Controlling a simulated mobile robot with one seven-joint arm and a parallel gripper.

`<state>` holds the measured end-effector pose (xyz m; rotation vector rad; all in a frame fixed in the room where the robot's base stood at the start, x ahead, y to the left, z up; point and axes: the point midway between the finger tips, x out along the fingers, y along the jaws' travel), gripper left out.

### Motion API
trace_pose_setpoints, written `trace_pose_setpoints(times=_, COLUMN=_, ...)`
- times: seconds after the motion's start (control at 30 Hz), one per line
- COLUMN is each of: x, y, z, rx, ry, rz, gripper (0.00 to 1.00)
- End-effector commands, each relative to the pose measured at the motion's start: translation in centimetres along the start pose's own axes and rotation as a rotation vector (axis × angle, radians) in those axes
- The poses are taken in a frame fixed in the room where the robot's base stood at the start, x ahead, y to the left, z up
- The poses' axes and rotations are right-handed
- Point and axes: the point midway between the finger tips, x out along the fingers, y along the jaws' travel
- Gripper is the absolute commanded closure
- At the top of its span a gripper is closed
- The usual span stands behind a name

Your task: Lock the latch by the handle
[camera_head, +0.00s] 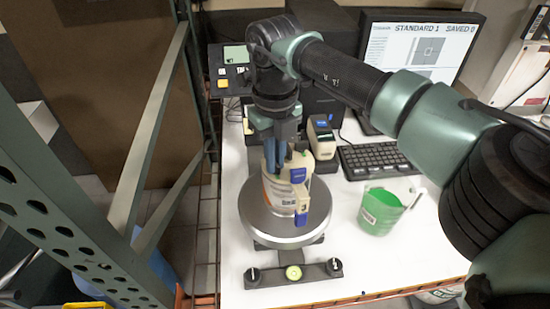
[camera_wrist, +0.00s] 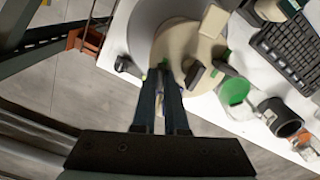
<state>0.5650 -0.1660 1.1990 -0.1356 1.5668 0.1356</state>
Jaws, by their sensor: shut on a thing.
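A beige container (camera_head: 277,192) with printed labels and blue parts stands on the round grey plate of a scale (camera_head: 258,228). Its beige top (camera_wrist: 180,45) shows in the wrist view. My gripper (camera_head: 276,165) points down at the container's left top side. In the wrist view my gripper (camera_wrist: 160,72) has its two dark blue fingers close together at the near edge of the top. The fingers are shut on a small part there, which I take for the latch; they mostly hide it. Its locked or unlocked position cannot be made out.
A green cup (camera_head: 380,212) stands right of the scale on the white table (camera_head: 395,265). A keyboard (camera_head: 374,159) and a monitor (camera_head: 428,48) are behind. A green metal rack frame (camera_head: 150,130) rises close on the left.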

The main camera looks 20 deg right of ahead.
Motion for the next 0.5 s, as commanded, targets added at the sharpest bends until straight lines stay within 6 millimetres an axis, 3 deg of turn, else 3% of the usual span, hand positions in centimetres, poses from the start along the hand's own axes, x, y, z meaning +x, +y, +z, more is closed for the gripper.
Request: trace_pose_setpoints(times=0.5, x=-0.03, y=-0.01, z=0.01, rx=0.105, ry=0.0, rz=-0.001, gripper=1.0)
